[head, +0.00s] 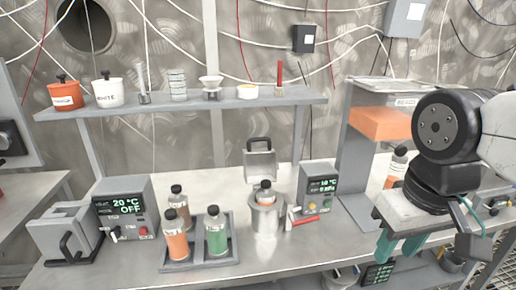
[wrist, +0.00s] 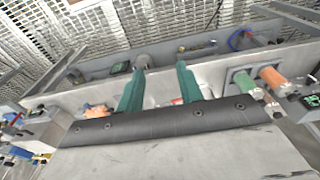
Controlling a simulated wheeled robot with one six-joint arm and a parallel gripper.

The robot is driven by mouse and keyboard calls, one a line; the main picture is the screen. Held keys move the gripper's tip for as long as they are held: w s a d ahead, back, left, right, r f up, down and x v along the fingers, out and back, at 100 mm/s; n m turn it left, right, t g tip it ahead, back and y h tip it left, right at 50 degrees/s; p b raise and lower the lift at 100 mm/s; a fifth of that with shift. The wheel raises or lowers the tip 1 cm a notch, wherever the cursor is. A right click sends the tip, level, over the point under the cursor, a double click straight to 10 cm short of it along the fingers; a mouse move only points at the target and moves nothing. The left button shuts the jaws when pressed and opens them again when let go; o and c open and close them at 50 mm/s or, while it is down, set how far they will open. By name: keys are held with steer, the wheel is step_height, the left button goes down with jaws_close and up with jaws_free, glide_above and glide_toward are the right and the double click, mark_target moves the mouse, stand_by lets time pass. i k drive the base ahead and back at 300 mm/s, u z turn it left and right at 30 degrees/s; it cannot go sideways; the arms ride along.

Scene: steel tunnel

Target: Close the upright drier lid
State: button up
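The upright drier (head: 267,219) is a silver cylinder near the middle of the bench. Its lid (head: 260,166) stands raised at the back, with a black handle on top. A bottle (head: 265,192) sits in the drier's open mouth, its dark cap showing. My gripper (head: 398,247) is at the right, near the bench's front edge, well apart from the lid. Its two teal fingers point down and are spread with nothing between them; they also show in the wrist view (wrist: 160,72). I cannot make out the lid in the wrist view.
A control box (head: 319,188) and a red-handled tool (head: 303,218) stand right of the drier. A tray (head: 200,258) with several bottles is left of it. A shelf (head: 200,106) runs behind, above the lid. A dispenser stand (head: 352,160) is between lid and arm.

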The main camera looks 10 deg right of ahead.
mark_target(260, 163)
steer(key=k, duration=0.65)
steer(key=u, duration=0.45)
steer(key=i, duration=1.4)
steer(key=z, duration=0.45)
